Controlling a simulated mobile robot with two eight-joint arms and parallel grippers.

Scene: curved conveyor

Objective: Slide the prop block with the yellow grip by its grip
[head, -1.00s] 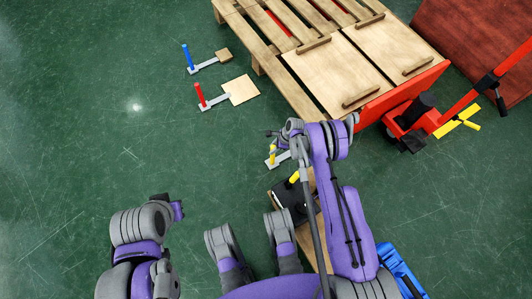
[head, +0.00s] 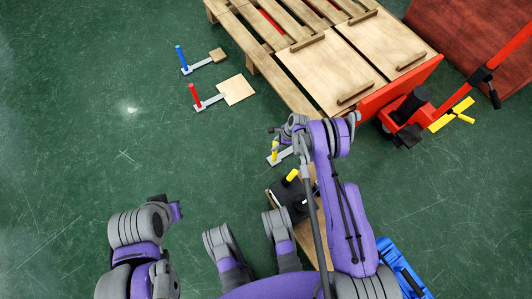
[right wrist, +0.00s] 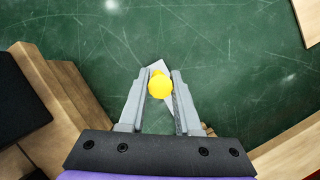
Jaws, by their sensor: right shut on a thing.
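The prop block with the yellow grip stands on the green floor beside the pallet's near corner. Its upright yellow grip (head: 275,151) and pale base (head: 285,157) show partly under my right arm in the head view. My right gripper (right wrist: 159,88) is shut on the yellow grip (right wrist: 160,84), seen end-on between the fingers in the right wrist view. Part of the grey base (right wrist: 157,67) shows beyond it. The block's far end is hidden in the head view. My left arm is folded at lower left, and its fingers cannot be made out.
A wooden pallet (head: 262,57) with boards stands behind, on a red pallet jack (head: 412,122). Props with red (head: 194,94) and blue (head: 181,56) grips lie to the left. Floor at left is clear.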

